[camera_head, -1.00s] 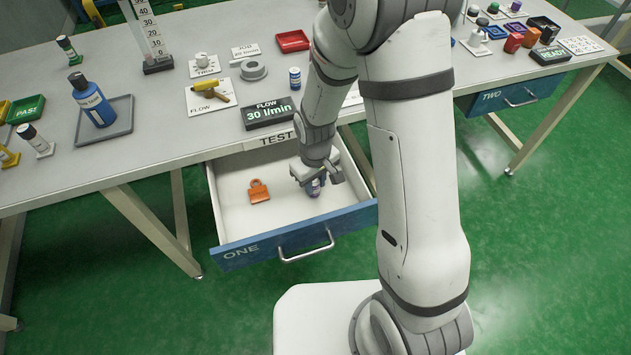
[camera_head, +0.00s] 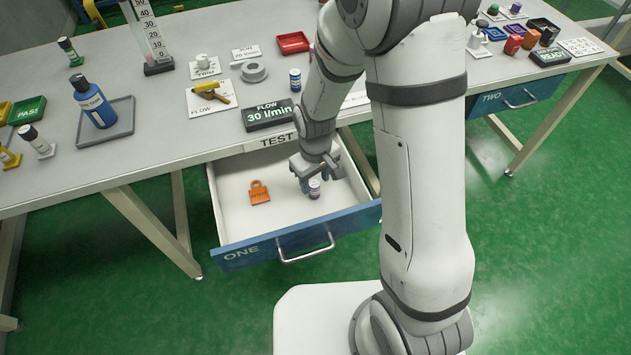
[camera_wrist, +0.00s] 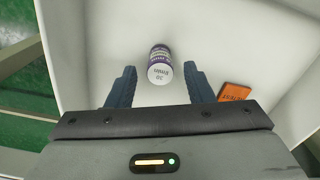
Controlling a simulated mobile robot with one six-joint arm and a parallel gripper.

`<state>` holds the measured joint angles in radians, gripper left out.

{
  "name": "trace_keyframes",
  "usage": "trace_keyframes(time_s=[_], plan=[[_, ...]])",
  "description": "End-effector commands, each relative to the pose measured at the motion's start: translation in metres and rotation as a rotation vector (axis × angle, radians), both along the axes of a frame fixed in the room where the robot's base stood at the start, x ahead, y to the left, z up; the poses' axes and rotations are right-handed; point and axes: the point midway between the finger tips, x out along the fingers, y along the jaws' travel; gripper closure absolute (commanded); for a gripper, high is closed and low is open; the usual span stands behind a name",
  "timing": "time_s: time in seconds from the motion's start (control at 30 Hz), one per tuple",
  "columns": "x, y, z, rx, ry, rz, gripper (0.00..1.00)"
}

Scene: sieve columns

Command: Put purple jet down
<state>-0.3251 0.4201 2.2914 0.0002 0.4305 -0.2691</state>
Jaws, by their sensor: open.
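My gripper (camera_head: 314,178) is just above and behind the jet, inside the drawer. In the wrist view my gripper (camera_wrist: 158,75) is open, with a gap on both sides of the jet. Nothing is held.
An orange tag (camera_head: 259,192) lies in the drawer left of the jet; it also shows in the wrist view (camera_wrist: 234,92). The drawer floor around them is clear. The table edge and TEST label (camera_head: 278,140) are behind the drawer. Drawer TWO (camera_head: 505,98) looks shut.

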Motion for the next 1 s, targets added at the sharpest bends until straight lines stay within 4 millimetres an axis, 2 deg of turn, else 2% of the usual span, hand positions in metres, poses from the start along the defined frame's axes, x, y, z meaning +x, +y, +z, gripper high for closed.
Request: trace_keyframes(time_s=[0.03,0.1,0.3,0.5,0.7,0.77,0.87,1.0], plan=[[0.001,0.0,0.014,0.002,-0.006,0.0,0.53],[0.001,0.0,0.031,0.002,-0.006,0.0,0.53],[0.001,0.0,0.072,0.002,-0.006,-0.001,0.53],[0.0,0.0,0.094,0.0,-0.002,-0.001,0.53],[-0.001,-0.002,0.102,0.001,-0.003,-0.008,0.53],[-0.002,-0.008,0.109,0.004,-0.011,-0.028,0.53],[-0.01,-0.025,0.13,0.011,-0.035,-0.094,0.53],[-0.035,-0.06,0.17,0.027,-0.083,-0.243,0.53]])
